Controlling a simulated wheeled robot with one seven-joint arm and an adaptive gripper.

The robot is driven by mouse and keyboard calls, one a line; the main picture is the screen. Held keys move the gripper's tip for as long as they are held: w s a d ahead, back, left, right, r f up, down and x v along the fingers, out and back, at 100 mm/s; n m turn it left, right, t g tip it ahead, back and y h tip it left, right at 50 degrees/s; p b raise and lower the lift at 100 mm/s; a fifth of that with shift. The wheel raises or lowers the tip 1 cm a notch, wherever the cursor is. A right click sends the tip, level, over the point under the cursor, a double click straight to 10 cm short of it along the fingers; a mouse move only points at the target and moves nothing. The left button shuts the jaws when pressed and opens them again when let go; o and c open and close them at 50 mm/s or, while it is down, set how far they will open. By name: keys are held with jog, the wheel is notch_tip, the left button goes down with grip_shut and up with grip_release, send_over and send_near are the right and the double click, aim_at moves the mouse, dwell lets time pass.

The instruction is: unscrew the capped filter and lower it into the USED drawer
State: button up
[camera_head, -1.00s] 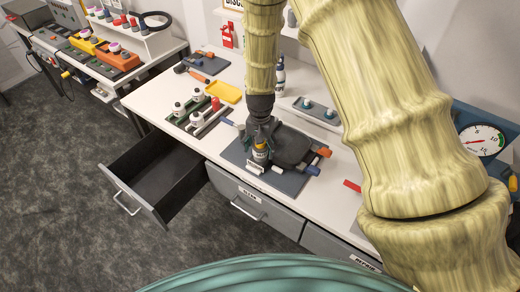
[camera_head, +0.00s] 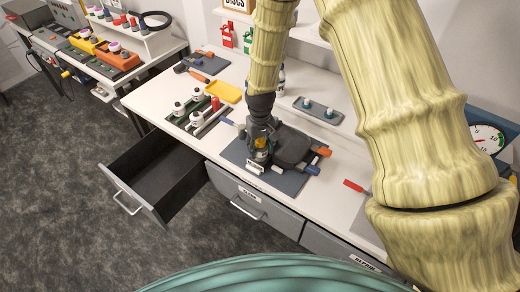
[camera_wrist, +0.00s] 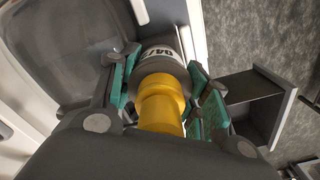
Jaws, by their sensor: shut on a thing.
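The filter (camera_wrist: 163,54) is a dark grey cylinder with a white label band and a yellow cap (camera_wrist: 163,100), in the middle of the wrist view. My gripper (camera_head: 260,146) is shut on it, with the green pads (camera_wrist: 205,95) on either side. In the head view the yellow cap (camera_head: 260,142) shows between the fingers, over the dark pad (camera_head: 288,181) at the bench's front. I cannot tell whether the filter's lower end is still threaded in. The open drawer (camera_head: 172,181) is at the left, dark and empty where I see in; its label is not visible.
A dark rounded housing (camera_head: 292,148) with orange and blue ends sits right of my gripper. A rack of white bottles (camera_head: 197,110) and a yellow tray (camera_head: 226,92) stand to the left. Closed drawers (camera_head: 252,198) lie below. The drawer also shows in the wrist view (camera_wrist: 255,87).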

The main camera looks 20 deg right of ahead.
jog(key=n, duration=0.4)
jog(key=shift+n, duration=0.3)
jog(key=n, duration=0.5)
jog(key=shift+n, duration=0.4)
jog(key=n, duration=0.9)
jog(key=o, duration=1.2)
